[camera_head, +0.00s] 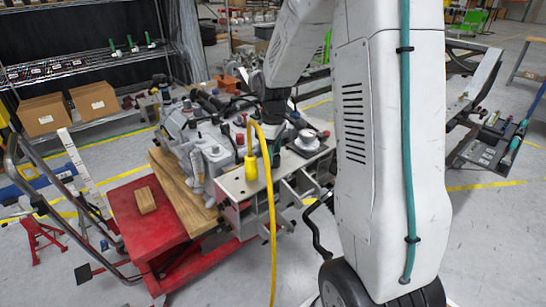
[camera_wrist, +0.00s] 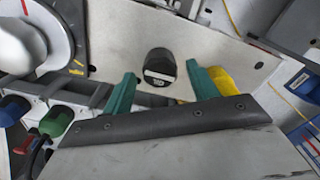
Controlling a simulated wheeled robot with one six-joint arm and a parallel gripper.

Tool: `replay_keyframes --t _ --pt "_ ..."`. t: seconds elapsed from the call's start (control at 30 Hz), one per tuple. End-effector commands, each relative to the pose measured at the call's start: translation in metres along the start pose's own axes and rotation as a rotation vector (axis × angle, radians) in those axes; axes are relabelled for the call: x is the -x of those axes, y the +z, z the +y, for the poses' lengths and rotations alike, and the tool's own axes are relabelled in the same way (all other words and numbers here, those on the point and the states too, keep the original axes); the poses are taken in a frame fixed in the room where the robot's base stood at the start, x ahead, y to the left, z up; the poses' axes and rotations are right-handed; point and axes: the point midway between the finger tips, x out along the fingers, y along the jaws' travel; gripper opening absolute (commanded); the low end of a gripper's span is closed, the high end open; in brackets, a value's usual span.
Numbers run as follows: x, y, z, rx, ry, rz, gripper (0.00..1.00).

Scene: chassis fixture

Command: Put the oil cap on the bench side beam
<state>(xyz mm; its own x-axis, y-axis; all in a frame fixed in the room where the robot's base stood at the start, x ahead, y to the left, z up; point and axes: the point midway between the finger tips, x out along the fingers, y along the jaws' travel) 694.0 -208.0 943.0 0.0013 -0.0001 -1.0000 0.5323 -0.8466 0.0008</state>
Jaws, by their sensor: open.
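The oil cap (camera_wrist: 160,68) is a small black round cap with a white label, in the wrist view. It rests on a pale, flat metal surface that looks like the bench side beam (camera_wrist: 125,35). My gripper (camera_wrist: 161,73) is open, with one green finger on each side of the cap and a gap to it on both sides. I cannot tell how far the fingertips are above the surface. In the head view my gripper (camera_head: 276,142) is over the pale beam (camera_head: 235,184) at the bench's front, and I cannot make out the cap there.
A yellow tool (camera_head: 251,168) with a yellow cable hangs beside my gripper; its yellow body (camera_wrist: 222,80) is close behind the right finger. A white dial (camera_head: 307,140) stands right of the gripper. Grey castings (camera_head: 207,160) and a wood block (camera_head: 146,200) are on the left.

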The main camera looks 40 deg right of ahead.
Motion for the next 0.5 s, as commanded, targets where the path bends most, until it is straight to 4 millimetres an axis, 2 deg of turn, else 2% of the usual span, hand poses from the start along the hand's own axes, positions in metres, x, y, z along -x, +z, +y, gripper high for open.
replay_keyframes --t 0.3,0.5 --pt "0.070 0.000 0.001 0.000 0.004 0.003 0.59" --pt "0.096 0.000 0.000 0.000 0.002 0.001 0.59"
